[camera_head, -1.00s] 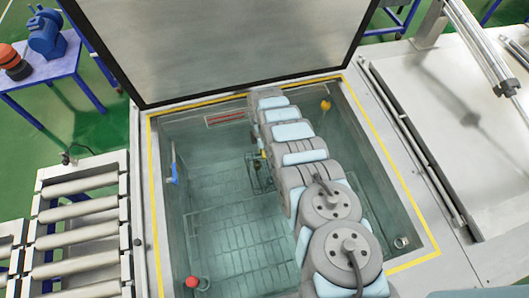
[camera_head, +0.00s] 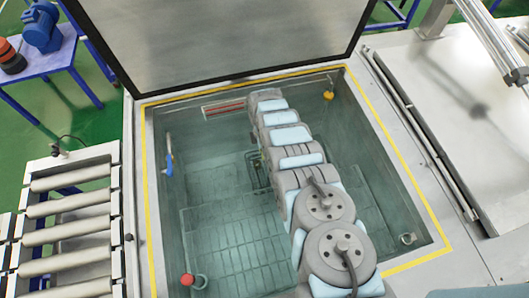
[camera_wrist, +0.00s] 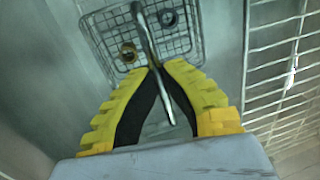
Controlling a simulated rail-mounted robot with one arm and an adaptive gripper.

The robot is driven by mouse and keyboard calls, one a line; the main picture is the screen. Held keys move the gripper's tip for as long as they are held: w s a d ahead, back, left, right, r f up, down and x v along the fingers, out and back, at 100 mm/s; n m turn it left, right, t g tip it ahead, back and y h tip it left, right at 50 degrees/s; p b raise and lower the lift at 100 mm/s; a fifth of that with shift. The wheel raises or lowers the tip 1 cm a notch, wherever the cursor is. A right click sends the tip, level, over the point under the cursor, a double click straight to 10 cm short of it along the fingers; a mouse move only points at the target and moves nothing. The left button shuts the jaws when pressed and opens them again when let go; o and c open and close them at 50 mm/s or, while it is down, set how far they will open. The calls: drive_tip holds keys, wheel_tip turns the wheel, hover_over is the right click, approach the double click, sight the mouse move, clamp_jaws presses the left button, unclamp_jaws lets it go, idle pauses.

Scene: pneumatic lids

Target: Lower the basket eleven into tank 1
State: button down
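Tank 1 (camera_head: 232,215) is open, with its lid (camera_head: 215,40) raised at the back, and liquid inside. My arm reaches down into it from the front right. The basket (camera_wrist: 176,18), a small wire mesh with a tall handle, shows in the wrist view with a brass ring and a dark ring in it. My gripper (camera_wrist: 156,66) has its yellow fingers closed together on the basket's handle. In the head view the basket (camera_head: 259,172) is small and dim below the arm's end, inside the tank. I cannot tell whether it touches the bottom.
A wire grid (camera_wrist: 285,70) lies right of the basket in the wrist view. A blue fitting (camera_head: 169,164) is on the left wall; a red ball (camera_head: 187,279) is at the front left. A roller conveyor (camera_head: 70,205) stands left, a closed lid (camera_head: 455,140) right.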

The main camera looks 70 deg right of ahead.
drive_tip(key=shift+f+b, duration=1.1)
drive_tip(key=shift+f, duration=0.25)
drive_tip(key=shift+f+b, duration=0.75)
drive_tip(key=shift+f, duration=0.05)
drive_tip(key=c, duration=1.2)
unclamp_jaws()
drive_tip(key=shift+o, duration=0.2)
drive_tip(key=shift+r, duration=0.15)
wheel_tip(320, 180, up, 24)
drive_tip(key=w+d+p, duration=0.1)
drive_tip(key=p, duration=0.4)
drive_tip(key=shift+d+f, duration=0.2)
drive_tip(key=shift+d, duration=0.05)
idle(0.3)
drive_tip(key=shift+w, duration=0.1)
idle(0.3)
